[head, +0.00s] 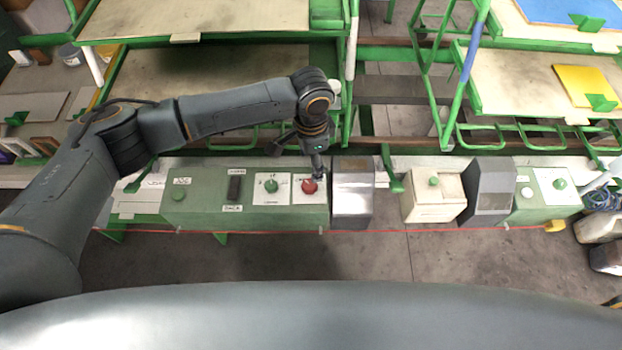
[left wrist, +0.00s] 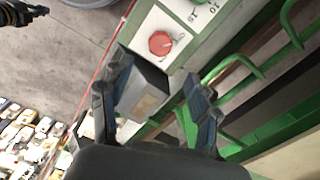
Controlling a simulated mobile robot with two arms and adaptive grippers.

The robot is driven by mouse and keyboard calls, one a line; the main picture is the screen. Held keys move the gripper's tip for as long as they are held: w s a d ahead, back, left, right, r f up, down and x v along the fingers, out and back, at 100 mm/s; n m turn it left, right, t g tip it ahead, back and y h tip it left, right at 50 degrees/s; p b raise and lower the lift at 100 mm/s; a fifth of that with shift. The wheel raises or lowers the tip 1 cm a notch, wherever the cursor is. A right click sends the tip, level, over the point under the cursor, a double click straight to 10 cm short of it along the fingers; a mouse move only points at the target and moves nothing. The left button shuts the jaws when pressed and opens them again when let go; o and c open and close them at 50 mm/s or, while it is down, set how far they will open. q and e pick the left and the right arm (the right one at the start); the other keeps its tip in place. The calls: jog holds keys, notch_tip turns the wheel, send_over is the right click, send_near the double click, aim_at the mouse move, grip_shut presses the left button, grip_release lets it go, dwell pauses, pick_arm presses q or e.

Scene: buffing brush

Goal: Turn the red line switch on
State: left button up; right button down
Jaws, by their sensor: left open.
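The red line switch is a round red knob (head: 309,187) on a white plate at the right end of the green control panel (head: 210,210). In the left wrist view the red knob (left wrist: 160,43) shows with its markings, too small to read surely. My left gripper (head: 317,172) points down just above and beside the knob in the head view. Its two fingers (left wrist: 155,80) are spread in the left wrist view with nothing held. The knob appears beyond the fingertips, apart from them.
A green knob (head: 271,186) and a black switch (head: 235,187) lie left of the red one. A grey metal box (head: 352,205) stands close on its right. Green-framed tables (head: 215,85) stand behind. The floor in front (head: 390,262) is clear.

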aim_at(311, 184)
pick_arm(q)
notch_tip(311, 184, down, 10)
jog(key=shift+f+p, duration=0.15)
jog(key=shift+p, duration=0.5)
jog(key=c, duration=1.2)
jog(key=shift+o, duration=0.2)
